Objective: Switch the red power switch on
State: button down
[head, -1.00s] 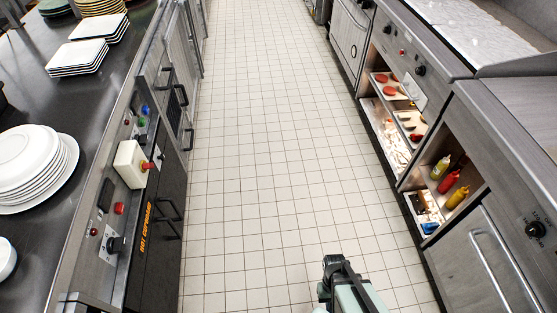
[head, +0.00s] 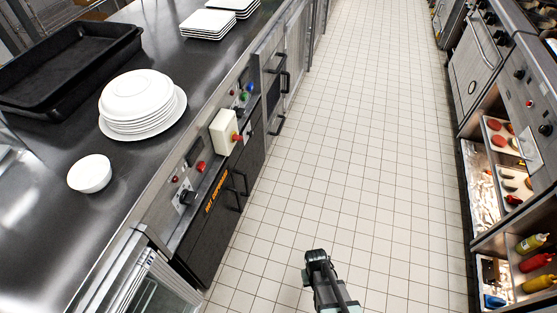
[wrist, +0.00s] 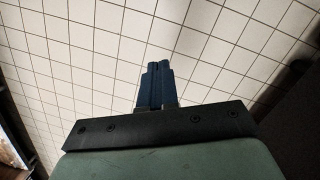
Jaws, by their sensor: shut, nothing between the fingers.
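The control panel (head: 180,205) of the hot cupboard runs along the front of the left counter. It carries a round red button (head: 201,166), a smaller red lamp or button (head: 175,179), a black knob (head: 187,197) and a cream box (head: 224,133) with a red knob on a yellow base (head: 237,137). Which red part is the power switch, and whether it is on, I cannot tell. My gripper (wrist: 157,67) is shut and empty in the wrist view, above the tiled floor. In the head view my arm (head: 325,283) is at the bottom middle, well apart from the panel.
A white bowl (head: 90,173), stacked white plates (head: 143,95) and black trays (head: 62,68) stand on the left counter. The tiled floor (head: 340,150) between the counters is clear. Shelves at right hold sauce bottles (head: 536,262).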

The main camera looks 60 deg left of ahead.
jog(key=s+a+r+n+t+y, duration=0.15)
jog(key=a+n+y, duration=0.25)
jog(key=a, duration=0.7)
jog(key=a+r+n+y, duration=0.2)
jog(key=a+n+y, duration=0.15)
jog(key=a, duration=0.65)
jog(key=s+a+r+n+t+y, duration=0.15)
jog(key=a+n+y, duration=0.3)
jog(key=a, duration=0.65)
jog(key=s+a+r+n+g+y, duration=0.1)
jog(key=a+r+n+y, duration=0.2)
jog(key=r+y, duration=0.15)
jog(key=a+r+n+g+y, duration=0.1)
jog(key=a+r+n+y, duration=0.25)
jog(key=r, duration=0.25)
jog(key=s+d+r+n+g+y, duration=0.2)
jog(key=s+r+n+g+y, duration=0.1)
jog(key=r+n, duration=0.6)
jog(key=shift+s+d+r+n+g+y, duration=0.2)
jog(key=shift+d+r+n+g+y, duration=0.15)
jog(key=shift+n+g+y, duration=0.45)
jog(key=shift+a+y, duration=0.1)
jog(key=shift+y, duration=0.2)
